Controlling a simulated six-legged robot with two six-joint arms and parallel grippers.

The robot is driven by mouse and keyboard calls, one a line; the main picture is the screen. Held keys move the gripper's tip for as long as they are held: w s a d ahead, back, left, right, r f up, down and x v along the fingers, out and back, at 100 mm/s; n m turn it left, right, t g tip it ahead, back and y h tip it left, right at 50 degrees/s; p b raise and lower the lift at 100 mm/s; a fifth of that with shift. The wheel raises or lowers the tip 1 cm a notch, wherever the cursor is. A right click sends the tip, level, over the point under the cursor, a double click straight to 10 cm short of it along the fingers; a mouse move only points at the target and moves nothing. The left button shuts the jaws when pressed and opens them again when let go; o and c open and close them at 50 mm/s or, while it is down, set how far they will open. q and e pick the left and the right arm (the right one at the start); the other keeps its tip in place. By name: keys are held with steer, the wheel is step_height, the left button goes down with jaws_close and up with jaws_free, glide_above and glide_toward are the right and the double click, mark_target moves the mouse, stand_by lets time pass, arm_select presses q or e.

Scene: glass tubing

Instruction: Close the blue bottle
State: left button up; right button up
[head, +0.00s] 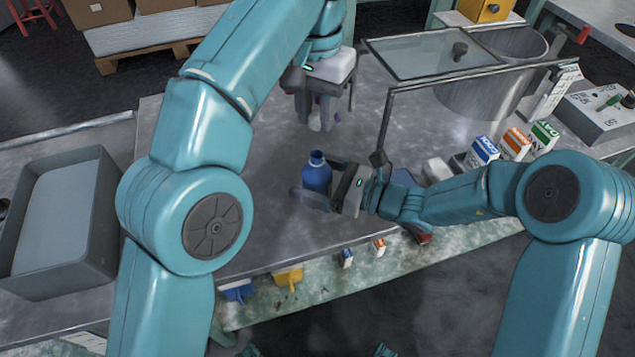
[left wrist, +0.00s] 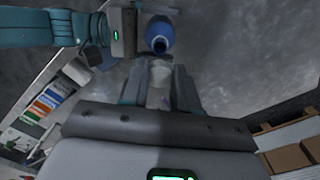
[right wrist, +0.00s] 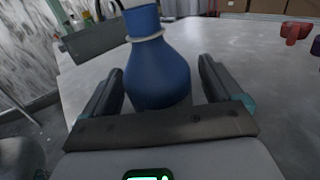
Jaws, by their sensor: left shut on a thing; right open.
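The blue bottle (head: 317,176) stands upright on the grey bench. Its open mouth shows dark in the left wrist view (left wrist: 159,38), with no cap on it. My right gripper (head: 314,187) is open with its fingers on either side of the bottle. The right wrist view shows the bottle's wide body (right wrist: 157,75) between the fingers, with gaps at both sides. My left gripper (head: 318,122) points down above the bench, beyond the bottle in the head view. It is shut on a small pale thing (left wrist: 160,74), partly hidden by the fingers, perhaps a cap.
A glass-topped frame (head: 430,55) and a metal drum (head: 490,85) stand at the back right. Several cartons (head: 515,144) stand at right, near a control box (head: 600,108). A grey bin (head: 60,220) is at left. The bench left of the bottle is clear.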

steer(key=shift+w+a, duration=0.15)
steer(key=shift+a, duration=0.4)
steer(key=c, duration=1.5)
arm_select(q)
glide_above(315, 156)
steer(key=shift+f, duration=2.5)
steer(key=shift+f, duration=0.9)
steer(key=shift+f, duration=0.5)
